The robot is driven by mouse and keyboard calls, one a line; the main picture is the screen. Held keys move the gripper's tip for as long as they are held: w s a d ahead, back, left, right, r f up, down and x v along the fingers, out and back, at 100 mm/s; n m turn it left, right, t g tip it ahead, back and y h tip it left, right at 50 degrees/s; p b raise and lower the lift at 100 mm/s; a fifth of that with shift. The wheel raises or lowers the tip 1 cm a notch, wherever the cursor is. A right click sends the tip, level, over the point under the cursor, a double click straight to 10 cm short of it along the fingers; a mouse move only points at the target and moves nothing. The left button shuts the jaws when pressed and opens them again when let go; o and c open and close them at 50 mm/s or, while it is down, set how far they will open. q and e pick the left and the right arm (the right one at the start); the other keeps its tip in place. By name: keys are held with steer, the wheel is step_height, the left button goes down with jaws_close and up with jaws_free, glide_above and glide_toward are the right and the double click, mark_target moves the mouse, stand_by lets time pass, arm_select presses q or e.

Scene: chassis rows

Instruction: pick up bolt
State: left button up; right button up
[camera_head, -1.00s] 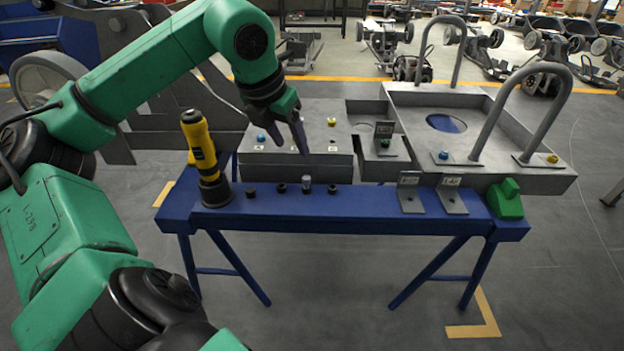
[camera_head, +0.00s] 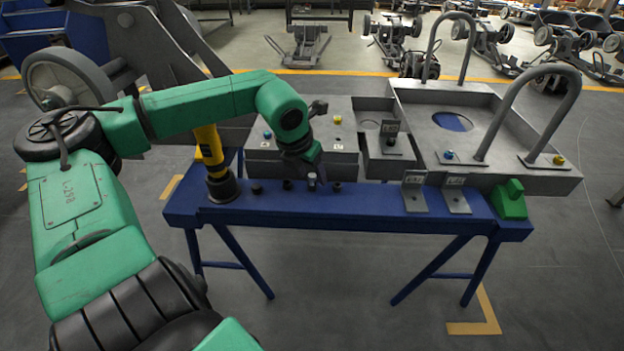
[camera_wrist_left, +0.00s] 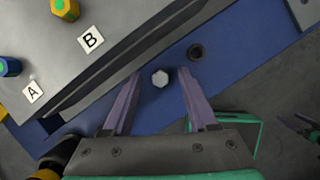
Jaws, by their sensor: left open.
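The bolt (camera_head: 311,181) stands upright on the blue bench, among a short row of dark round pieces. In the left wrist view its pale hexagonal head (camera_wrist_left: 160,78) shows between the two fingers. My left gripper (camera_head: 308,171) is open, pointing down over the bolt, with a finger on either side of it in the wrist view. I cannot tell whether the fingers touch it. Its lower part is hidden. My right gripper is not seen in the head view.
Dark round pieces stand beside the bolt, one (camera_head: 337,187) to its right. A yellow and black tool (camera_head: 210,155) stands at the bench's left. Two grey brackets (camera_head: 414,196) and a green block (camera_head: 509,203) are at right. The grey chassis (camera_head: 480,115) lies behind the blue bench (camera_head: 370,205).

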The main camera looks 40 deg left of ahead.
arm_select(q)
jaws_close()
